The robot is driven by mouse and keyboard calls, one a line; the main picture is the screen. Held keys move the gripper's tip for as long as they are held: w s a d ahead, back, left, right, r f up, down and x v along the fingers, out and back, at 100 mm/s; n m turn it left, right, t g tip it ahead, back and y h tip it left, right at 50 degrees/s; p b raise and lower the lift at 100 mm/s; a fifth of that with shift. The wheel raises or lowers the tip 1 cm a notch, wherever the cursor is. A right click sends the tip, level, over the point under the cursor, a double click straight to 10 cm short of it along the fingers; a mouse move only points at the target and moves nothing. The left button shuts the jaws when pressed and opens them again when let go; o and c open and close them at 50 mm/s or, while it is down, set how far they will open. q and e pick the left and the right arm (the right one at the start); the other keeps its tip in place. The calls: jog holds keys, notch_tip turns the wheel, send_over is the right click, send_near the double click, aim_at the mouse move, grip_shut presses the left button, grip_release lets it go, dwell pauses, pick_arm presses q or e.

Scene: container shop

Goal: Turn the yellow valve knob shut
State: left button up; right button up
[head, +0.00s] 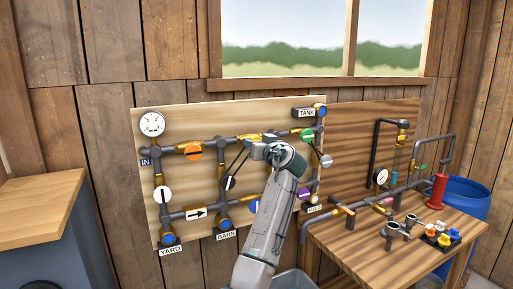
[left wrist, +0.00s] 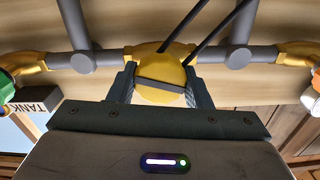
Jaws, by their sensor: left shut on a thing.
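The yellow valve knob (left wrist: 158,66) is a round disc with a dark bar across its face, in the left wrist view. It sits on a grey pipe run with brass fittings. In the head view, yellow (head: 246,138) shows beside my gripper, mostly hidden by it. My left gripper (left wrist: 160,88) is shut on the knob, one finger on each side. The bar lies nearly across from finger to finger, slightly tilted. In the head view my left gripper (head: 262,147) is against the upper pipe of the light board. My right gripper is not in view.
The board also bears a gauge (head: 152,124), an orange knob (head: 193,152), a white knob (head: 162,193) and a green knob (head: 307,134). Two dark rods (left wrist: 212,32) pass close beside the yellow knob. A wooden bench (head: 352,240) with pipes and a red cylinder (head: 437,188) stands right.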

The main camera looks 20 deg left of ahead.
pick_arm(q)
jog(key=m, duration=0.2)
jog(key=shift+f+m, duration=0.1)
jog(key=shift+m, duration=0.3)
jog(key=m, duration=0.3)
jog(key=shift+m, duration=0.3)
jog(key=m, duration=0.3)
jog(key=shift+m+p, duration=0.3)
jog(key=m+p, duration=0.1)
jog(key=m, duration=0.3)
jog(key=shift+p, duration=0.3)
jog(key=o, duration=1)
jog(key=shift+d, duration=0.1)
